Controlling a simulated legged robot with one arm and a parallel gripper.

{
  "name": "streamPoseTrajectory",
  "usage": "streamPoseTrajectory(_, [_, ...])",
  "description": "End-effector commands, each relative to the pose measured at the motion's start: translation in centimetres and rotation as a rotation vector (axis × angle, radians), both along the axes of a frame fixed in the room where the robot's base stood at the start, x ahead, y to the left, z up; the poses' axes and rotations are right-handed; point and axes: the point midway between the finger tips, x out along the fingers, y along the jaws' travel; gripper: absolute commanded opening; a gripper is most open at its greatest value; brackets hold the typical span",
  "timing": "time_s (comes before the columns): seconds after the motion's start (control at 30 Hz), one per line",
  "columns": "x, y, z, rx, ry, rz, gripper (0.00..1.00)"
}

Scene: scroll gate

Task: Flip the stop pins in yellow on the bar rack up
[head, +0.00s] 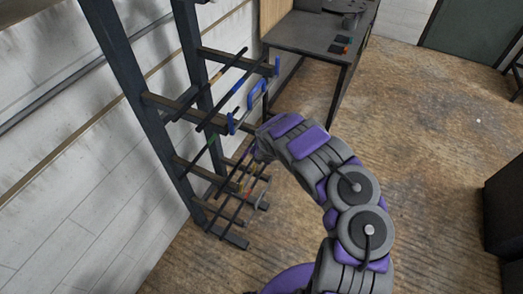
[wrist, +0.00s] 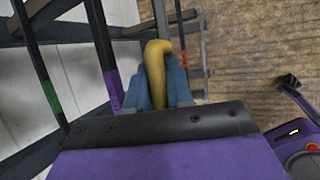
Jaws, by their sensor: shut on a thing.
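The bar rack (head: 160,135) stands against the wall at the left in the head view, with dark uprights, arms and several bars. A yellow stop pin (wrist: 156,58) shows in the wrist view between the two blue-grey fingers of my gripper (wrist: 157,92), which is shut on it. Its bent top end sticks out past the fingertips, and its lower part is hidden. In the head view my gripper (head: 257,155) is at the lower arms of the rack, mostly hidden by my arm. I cannot tell there whether the pin is up or down.
Bars with purple (wrist: 113,90) and green (wrist: 51,97) bands pass left of my fingers. A dark workbench (head: 315,45) stands behind the rack.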

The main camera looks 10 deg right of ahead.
Motion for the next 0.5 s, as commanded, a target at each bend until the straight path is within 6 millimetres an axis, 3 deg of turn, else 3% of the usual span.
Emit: streamPoseTrajectory(0.5, [-0.2,0.5,-0.05,-0.106,0.086,0.006,0.0])
